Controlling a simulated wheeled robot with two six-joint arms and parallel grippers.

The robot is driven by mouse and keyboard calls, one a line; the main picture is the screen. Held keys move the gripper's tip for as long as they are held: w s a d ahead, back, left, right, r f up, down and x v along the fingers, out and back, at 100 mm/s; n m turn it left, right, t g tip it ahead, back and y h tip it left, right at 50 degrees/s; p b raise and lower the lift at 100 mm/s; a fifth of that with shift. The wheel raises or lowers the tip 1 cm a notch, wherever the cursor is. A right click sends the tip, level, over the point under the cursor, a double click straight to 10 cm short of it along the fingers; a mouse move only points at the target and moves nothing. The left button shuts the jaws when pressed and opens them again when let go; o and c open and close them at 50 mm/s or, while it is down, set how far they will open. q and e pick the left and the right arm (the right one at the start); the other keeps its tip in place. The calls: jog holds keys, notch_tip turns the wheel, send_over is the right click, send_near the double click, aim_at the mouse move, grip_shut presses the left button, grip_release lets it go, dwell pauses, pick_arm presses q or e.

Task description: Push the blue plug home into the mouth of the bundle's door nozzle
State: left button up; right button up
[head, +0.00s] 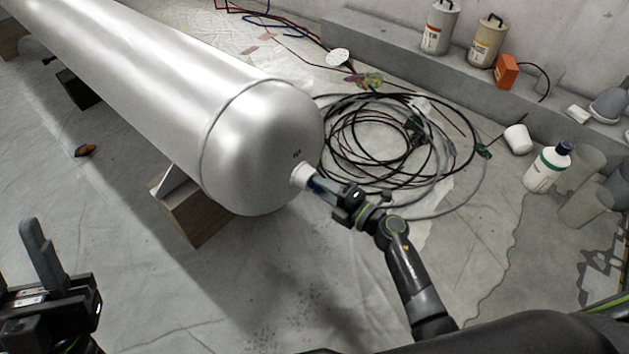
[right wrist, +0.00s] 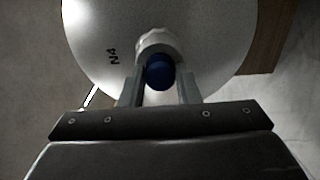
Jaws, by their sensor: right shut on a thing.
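The bundle (head: 140,70) is a long, shiny white-grey cylinder with a rounded end, lying across the upper left of the head view. Its short white door nozzle (head: 301,175) sticks out of the domed end; in the right wrist view the nozzle (right wrist: 157,42) is near the mark N4. The blue plug (right wrist: 159,72) is between my right fingers, right at the nozzle mouth; how deep it sits cannot be told. My right gripper (head: 322,186) is shut on the plug. My left gripper (head: 42,262) is at the lower left, away from the bundle; its opening is unclear.
The bundle rests on wooden blocks (head: 202,222). Coiled cables (head: 372,142) lie beyond the right gripper. A white bottle (head: 547,168) and clear cups (head: 586,205) stand at right. Canisters (head: 440,27) stand on a ledge. The floor in front is clear.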

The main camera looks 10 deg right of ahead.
jog(key=p+v, duration=0.1)
jog(key=v, duration=0.7)
jog(key=shift+d+p, duration=0.15)
jog(key=shift+p, duration=0.25)
dwell(0.6)
